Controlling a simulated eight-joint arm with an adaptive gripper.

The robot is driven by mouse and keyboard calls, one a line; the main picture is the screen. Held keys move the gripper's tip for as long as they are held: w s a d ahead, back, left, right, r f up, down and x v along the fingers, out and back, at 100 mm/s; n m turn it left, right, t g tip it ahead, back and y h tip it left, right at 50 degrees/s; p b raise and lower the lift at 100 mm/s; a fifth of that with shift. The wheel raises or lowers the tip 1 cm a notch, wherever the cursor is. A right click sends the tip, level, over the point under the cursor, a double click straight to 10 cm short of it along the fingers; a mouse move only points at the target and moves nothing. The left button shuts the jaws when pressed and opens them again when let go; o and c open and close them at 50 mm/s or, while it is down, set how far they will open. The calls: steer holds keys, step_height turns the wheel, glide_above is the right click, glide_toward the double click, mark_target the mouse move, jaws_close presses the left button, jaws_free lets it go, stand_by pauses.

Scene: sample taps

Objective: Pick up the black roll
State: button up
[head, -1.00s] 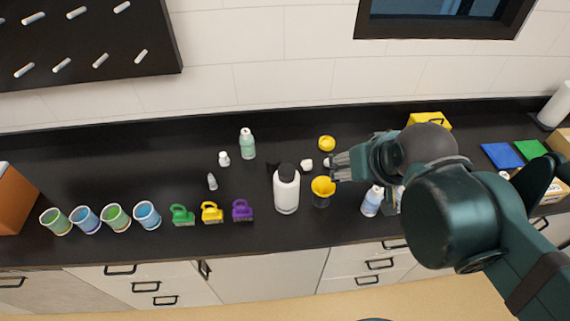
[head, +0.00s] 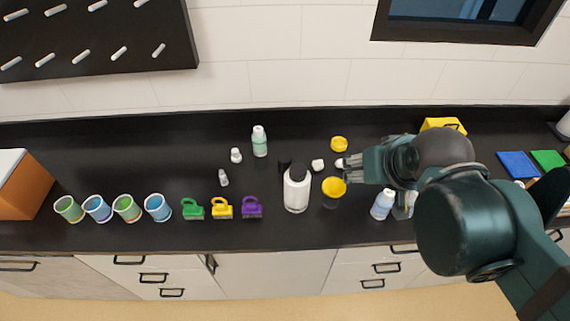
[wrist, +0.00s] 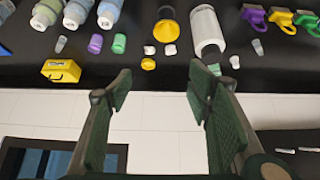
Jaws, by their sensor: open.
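No black roll shows clearly. A small dark shape (head: 284,167) on the black counter, left of the white bottle's black cap in the head view, may be it, but I cannot tell. The white bottle (head: 296,194) stands upright; it also shows in the wrist view (wrist: 206,24). My gripper (head: 352,165) is right of the bottle and of the dark shape, above the counter. In the wrist view my gripper (wrist: 159,88) has its fingers wide apart with nothing between them.
Near my gripper are a yellow cup (head: 333,188), a yellow round piece (head: 339,144) and small white pieces (head: 318,165). A pale bottle (head: 382,205) stands under my arm. Brushes (head: 222,208) and several cups (head: 126,208) line the front left.

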steer(key=m+g+b, duration=0.3)
steer(key=m+g, duration=0.4)
steer(key=m, duration=1.2)
glide_above(286, 157)
steer(key=f, duration=2.3)
steer(key=shift+s+d+f, duration=0.1)
steer(key=shift+s, duration=0.1)
steer(key=shift+w+a+f, duration=0.1)
steer(key=shift+a+f, duration=0.1)
steer(key=shift+f, duration=0.25)
